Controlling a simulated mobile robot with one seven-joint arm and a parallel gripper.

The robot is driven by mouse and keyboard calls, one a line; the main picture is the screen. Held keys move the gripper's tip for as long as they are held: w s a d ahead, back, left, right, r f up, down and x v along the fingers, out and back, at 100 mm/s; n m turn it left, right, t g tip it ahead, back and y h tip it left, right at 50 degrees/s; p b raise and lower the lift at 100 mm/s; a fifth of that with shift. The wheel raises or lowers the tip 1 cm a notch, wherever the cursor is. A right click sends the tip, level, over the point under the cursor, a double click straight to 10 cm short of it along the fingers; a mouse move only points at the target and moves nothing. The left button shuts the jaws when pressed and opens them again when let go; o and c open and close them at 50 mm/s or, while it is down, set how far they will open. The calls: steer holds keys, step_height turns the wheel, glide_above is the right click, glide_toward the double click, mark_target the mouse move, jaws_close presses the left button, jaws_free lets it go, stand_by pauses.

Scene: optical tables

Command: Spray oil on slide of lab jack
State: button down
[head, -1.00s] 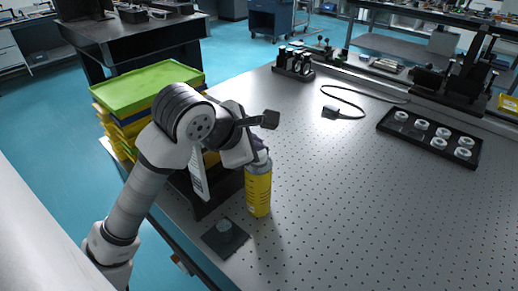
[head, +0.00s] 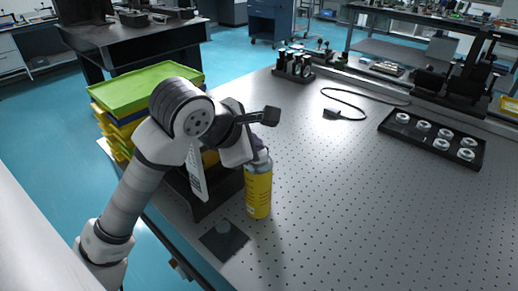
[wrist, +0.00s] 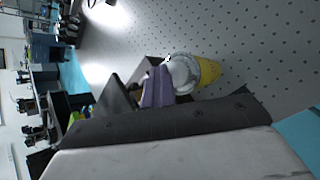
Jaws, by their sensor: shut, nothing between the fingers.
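A yellow spray can (head: 258,190) with a pale top stands upright on the perforated table, near its left edge. It also shows in the wrist view (wrist: 208,71). My gripper (head: 257,143) is at the can's top, its purple fingers partly hidden by the wrist in the head view. In the wrist view the purple fingers (wrist: 157,88) look shut, right beside the can's top; I cannot tell whether they touch it. A black stand-like object (head: 205,208), possibly the lab jack, is just left of the can, partly hidden by my arm. I cannot make out its slide.
A dark square plate with a small round piece (head: 224,239) lies in front of the can. Stacked green and yellow trays (head: 150,88) are behind my arm. A black tray of white rings (head: 432,138) and a cable (head: 350,98) lie farther right. The table's middle is clear.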

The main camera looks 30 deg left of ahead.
steer(key=shift+r, duration=0.1)
steer(key=shift+r+p, duration=1.45)
steer(key=shift+r, duration=1.6)
